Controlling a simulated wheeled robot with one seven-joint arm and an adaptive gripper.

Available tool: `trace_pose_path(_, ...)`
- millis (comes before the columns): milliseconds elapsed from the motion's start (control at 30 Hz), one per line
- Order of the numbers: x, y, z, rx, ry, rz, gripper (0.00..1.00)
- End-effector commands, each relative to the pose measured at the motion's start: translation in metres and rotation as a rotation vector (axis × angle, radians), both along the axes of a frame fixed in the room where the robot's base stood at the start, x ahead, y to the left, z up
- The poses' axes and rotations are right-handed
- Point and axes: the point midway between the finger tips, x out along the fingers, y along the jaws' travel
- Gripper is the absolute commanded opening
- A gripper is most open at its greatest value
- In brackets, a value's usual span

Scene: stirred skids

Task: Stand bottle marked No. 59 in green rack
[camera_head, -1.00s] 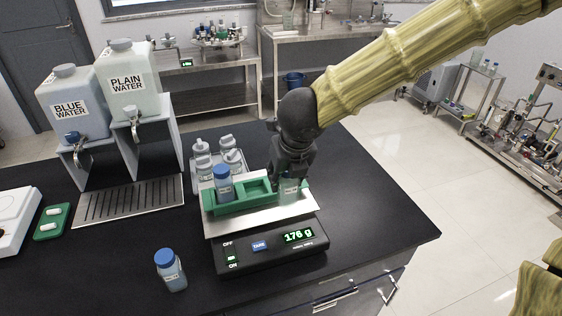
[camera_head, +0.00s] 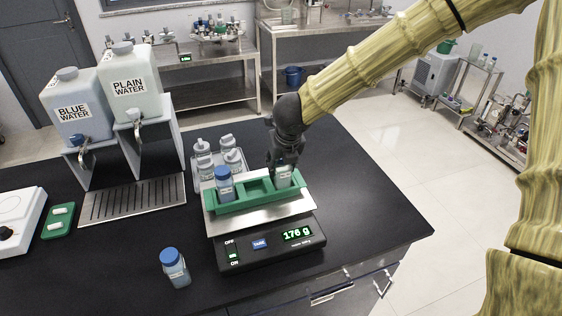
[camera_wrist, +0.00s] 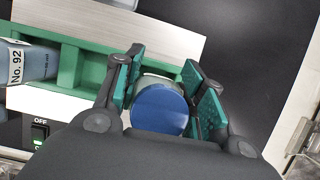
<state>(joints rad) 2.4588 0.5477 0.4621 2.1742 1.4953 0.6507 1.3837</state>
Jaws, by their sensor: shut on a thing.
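The green rack (camera_head: 257,201) sits on the scale's metal plate. A blue-capped bottle (camera_head: 224,186) stands in its left compartment; in the wrist view its label reads No. 92 (camera_wrist: 16,66). My gripper (camera_head: 285,160) is at the rack's right end, shut on a second bottle (camera_head: 284,178). In the wrist view, that bottle's blue cap (camera_wrist: 159,108) lies between the two green-padded fingers. Its label number is not readable, and its base is hidden, so I cannot tell whether it touches the rack floor. The rack's middle compartment is empty.
The scale (camera_head: 268,247) reads 176 g. Another blue-capped bottle (camera_head: 174,268) stands at the front left, its number unreadable. Grey bottles (camera_head: 228,148) stand behind the rack. Water tanks (camera_head: 130,82) and a drip tray (camera_head: 130,201) are left. The table's right side is clear.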

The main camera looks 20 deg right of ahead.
Motion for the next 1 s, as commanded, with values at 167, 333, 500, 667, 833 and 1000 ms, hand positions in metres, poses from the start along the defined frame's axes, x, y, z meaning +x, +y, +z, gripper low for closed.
trace_pose_path(167, 0.0000, 0.0000, -0.0028, 0.000, -0.001, 0.000, 0.14)
trace_pose_path(333, -0.0001, 0.0001, -0.0035, 0.000, -0.001, 0.000, 0.14)
trace_pose_path(500, -0.0002, 0.0000, -0.0051, 0.000, -0.001, 0.000, 0.53)
trace_pose_path(667, -0.0002, -0.0001, -0.0050, 0.000, -0.001, 0.000, 0.61)
trace_pose_path(833, -0.0003, -0.0001, -0.0049, 0.000, 0.000, 0.000, 0.61)
trace_pose_path(1000, -0.0013, 0.0000, 0.0005, 0.001, -0.001, -0.001, 0.61)
